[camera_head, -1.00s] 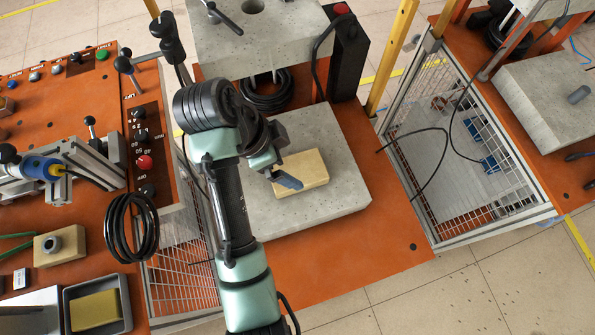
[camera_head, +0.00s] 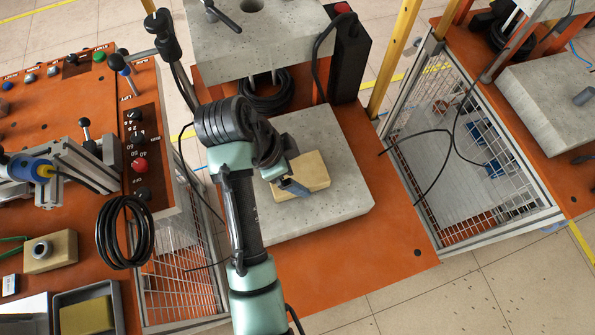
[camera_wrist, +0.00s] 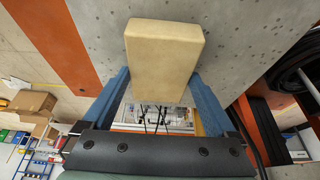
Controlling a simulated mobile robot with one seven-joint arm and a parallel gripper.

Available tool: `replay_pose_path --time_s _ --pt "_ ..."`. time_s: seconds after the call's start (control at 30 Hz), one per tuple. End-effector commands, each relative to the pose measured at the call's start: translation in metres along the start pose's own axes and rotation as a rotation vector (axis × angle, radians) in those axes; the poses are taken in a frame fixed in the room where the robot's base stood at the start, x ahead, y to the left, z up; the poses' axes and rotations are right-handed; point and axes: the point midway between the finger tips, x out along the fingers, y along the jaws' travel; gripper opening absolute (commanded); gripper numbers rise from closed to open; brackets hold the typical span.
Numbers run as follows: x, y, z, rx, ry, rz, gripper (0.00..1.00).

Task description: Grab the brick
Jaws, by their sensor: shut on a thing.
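The brick (camera_head: 312,171) is a tan block on the grey concrete slab (camera_head: 345,205) of the middle station. My gripper (camera_head: 290,186) reaches it from the left, with its blue fingers at the brick's near left end. In the wrist view the brick (camera_wrist: 163,50) sits between the two blue fingertips of my gripper (camera_wrist: 161,78), one on each side. The gripper is shut on it. The brick appears to rest on the slab; any gap beneath it cannot be seen.
An upper concrete block (camera_head: 265,35) and a black post (camera_head: 348,55) stand behind the slab. A wire-mesh guard (camera_head: 470,150) is to the right. A control panel (camera_head: 140,150) and a coiled black cable (camera_head: 125,232) are on the left. The slab's front is clear.

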Motion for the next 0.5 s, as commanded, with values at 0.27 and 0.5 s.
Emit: replay_pose_path --time_s 0.27,0.5 --pt "-0.001 -0.001 0.000 0.001 0.001 -0.002 0.20" --pt "-0.018 -0.002 -0.008 0.003 0.002 -0.007 0.20"
